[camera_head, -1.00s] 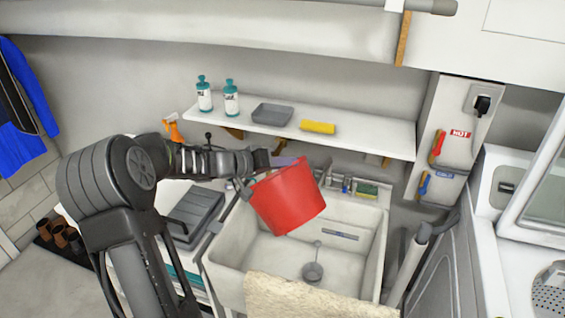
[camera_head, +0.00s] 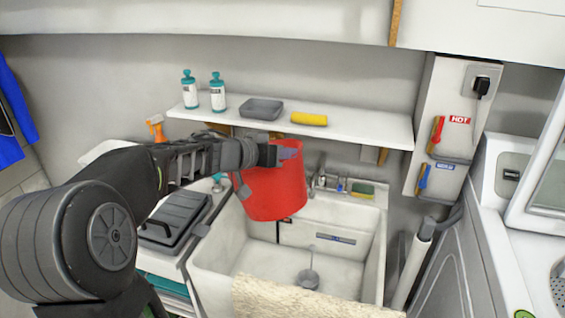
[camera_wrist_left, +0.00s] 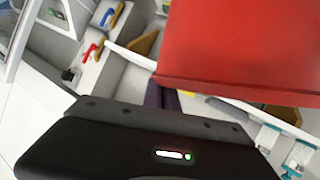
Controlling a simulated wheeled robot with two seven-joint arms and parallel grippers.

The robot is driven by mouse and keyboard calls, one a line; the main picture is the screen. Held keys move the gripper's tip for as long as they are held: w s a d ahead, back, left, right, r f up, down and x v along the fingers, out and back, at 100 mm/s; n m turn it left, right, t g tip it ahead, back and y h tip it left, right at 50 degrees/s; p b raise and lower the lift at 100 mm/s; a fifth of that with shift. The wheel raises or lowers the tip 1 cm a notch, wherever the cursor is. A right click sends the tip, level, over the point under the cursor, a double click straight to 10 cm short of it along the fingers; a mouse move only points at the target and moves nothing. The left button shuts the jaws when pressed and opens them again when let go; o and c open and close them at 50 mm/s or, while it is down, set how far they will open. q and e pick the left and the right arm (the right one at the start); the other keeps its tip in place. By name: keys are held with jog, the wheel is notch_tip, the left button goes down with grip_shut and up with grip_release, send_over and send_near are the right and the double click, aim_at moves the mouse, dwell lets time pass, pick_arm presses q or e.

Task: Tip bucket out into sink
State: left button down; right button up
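A red bucket (camera_head: 270,190) hangs over the left part of the white sink (camera_head: 375,255), nearly upright with a slight tilt. My left gripper (camera_head: 288,152) is at the bucket's upper rim, and its fingers appear closed on it. In the left wrist view the bucket's red wall (camera_wrist_left: 240,45) fills the upper right, beside the dark fingers (camera_wrist_left: 162,97). The contact itself is partly hidden. The bucket's inside is hidden by my arm, so I cannot tell what it holds. My right gripper is not in view.
A shelf (camera_head: 365,130) with two bottles, a grey tray (camera_head: 262,108) and a yellow item (camera_head: 309,119) runs above the sink. The tap (camera_head: 318,182) stands at the sink's back. A beige cloth (camera_head: 300,300) covers its front edge. A grey lidded box (camera_head: 172,220) is on the left.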

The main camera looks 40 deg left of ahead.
pick_arm(q)
jog(key=shift+s+d+f+m+y+b, duration=0.15)
jog(key=shift+d+m+y+b, duration=0.3)
jog(key=shift+m+y+b, duration=0.5)
jog(key=shift+m, duration=0.35)
